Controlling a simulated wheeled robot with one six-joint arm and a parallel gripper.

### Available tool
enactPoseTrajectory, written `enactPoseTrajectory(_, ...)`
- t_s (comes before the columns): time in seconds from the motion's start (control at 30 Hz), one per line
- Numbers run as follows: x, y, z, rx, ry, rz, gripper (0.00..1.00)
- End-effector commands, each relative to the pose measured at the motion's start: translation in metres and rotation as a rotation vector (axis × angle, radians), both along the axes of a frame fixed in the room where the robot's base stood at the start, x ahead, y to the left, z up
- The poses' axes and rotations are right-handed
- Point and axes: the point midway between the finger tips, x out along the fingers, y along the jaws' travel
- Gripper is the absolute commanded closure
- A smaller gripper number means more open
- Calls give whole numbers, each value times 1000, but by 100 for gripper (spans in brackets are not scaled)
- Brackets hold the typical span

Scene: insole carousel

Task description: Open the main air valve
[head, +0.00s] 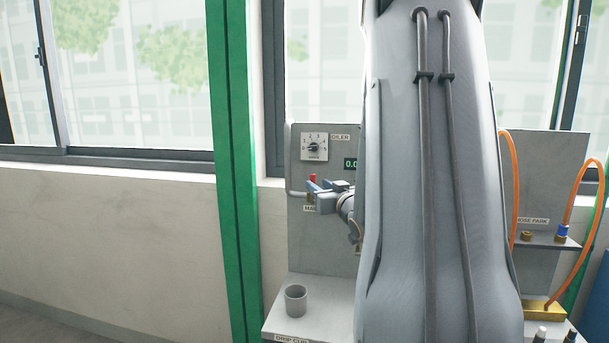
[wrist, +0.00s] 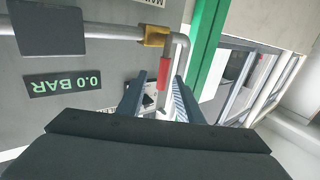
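The main air valve shows in the wrist view as a brass body (wrist: 154,35) on a grey pipe, with a red lever (wrist: 164,73). The lever's red grip (head: 312,178) also shows in the head view, just by my fingertips. My gripper (wrist: 157,80) is open, with one blue-grey finger on each side of the red lever in the picture. I cannot tell whether either finger touches it. In the head view my gripper (head: 319,187) is at the panel, partly covering the valve and its label.
The grey panel (head: 299,240) carries a dial (head: 314,147) labelled OILER. A display (wrist: 56,81) reads 0.0 BAR. A grey cup (head: 296,300) stands on the ledge below. A green post (head: 234,180) is left of the panel. Orange hoses (head: 514,185) hang at the right.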

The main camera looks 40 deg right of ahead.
Motion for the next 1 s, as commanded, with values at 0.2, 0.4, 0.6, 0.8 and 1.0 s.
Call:
enactPoseTrajectory(0.2,22,-3,-1,2,4,3,67)
enactPoseTrajectory(0.4,53,-10,-1,1,5,5,67)
enactPoseTrajectory(0.6,71,-17,-1,0,4,2,67)
enactPoseTrajectory(0.8,75,-19,-2,1,5,0,67)
enactPoseTrajectory(1.0,75,-19,-2,1,5,0,76)
